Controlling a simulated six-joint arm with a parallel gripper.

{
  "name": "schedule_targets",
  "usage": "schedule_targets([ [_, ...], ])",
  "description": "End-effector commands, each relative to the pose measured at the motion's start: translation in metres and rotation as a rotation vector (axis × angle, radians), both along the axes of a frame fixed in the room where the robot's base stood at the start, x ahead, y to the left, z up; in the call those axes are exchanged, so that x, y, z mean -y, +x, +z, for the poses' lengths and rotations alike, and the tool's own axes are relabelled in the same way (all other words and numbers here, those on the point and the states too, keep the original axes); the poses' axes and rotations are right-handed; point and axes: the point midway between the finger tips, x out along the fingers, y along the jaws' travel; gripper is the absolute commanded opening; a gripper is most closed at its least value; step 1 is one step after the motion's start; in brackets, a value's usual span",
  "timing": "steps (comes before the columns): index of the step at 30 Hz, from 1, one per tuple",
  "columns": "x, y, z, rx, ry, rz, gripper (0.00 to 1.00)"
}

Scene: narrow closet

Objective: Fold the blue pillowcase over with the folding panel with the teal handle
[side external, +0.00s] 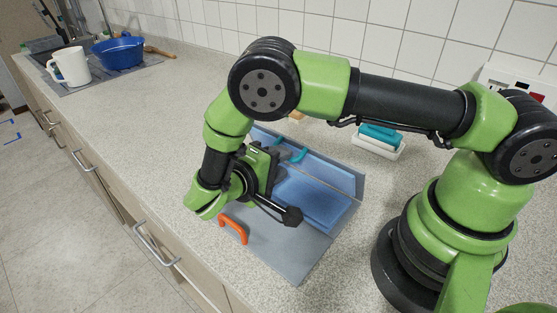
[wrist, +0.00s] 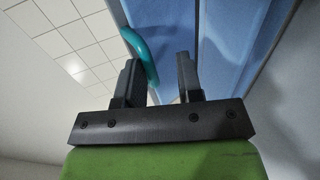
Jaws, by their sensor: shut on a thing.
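The blue pillowcase (side external: 315,197) lies on the grey folding board (side external: 297,252), and its blue cloth (wrist: 221,35) fills the upper middle of the wrist view. The folding panel (side external: 345,177) is tilted up along the board's back side, with blue cloth against its inner face. Its teal handle (side external: 298,153) shows beside my gripper (side external: 272,158), which partly covers the board. In the wrist view, the teal handle (wrist: 140,48) curves down to the left finger of my gripper (wrist: 160,70). My gripper is shut on the handle; the exact contact is partly hidden.
An orange handle (side external: 234,229) stands on the board's front panel. A teal sponge (side external: 380,132) sits on a white dish (side external: 376,148) behind the board. A white mug (side external: 70,67) and a blue pot (side external: 119,50) stand far left. The counter between is clear; a tiled wall runs behind.

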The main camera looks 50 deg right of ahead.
Motion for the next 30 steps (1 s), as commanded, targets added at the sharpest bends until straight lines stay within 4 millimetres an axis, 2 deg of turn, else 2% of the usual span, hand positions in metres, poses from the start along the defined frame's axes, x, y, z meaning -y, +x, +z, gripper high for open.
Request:
schedule_targets([
  [2,-0.001,-0.003,-0.003,-0.01,0.002,-0.002,0.37],
  [12,-0.006,-0.002,-0.001,-0.007,0.001,-0.005,0.37],
  [14,-0.013,-0.002,0.001,-0.005,0.001,-0.003,0.37],
  [24,-0.076,-0.003,0.017,-0.005,0.004,0.001,0.37],
  [30,-0.093,-0.003,0.022,-0.007,0.001,0.001,0.37],
])
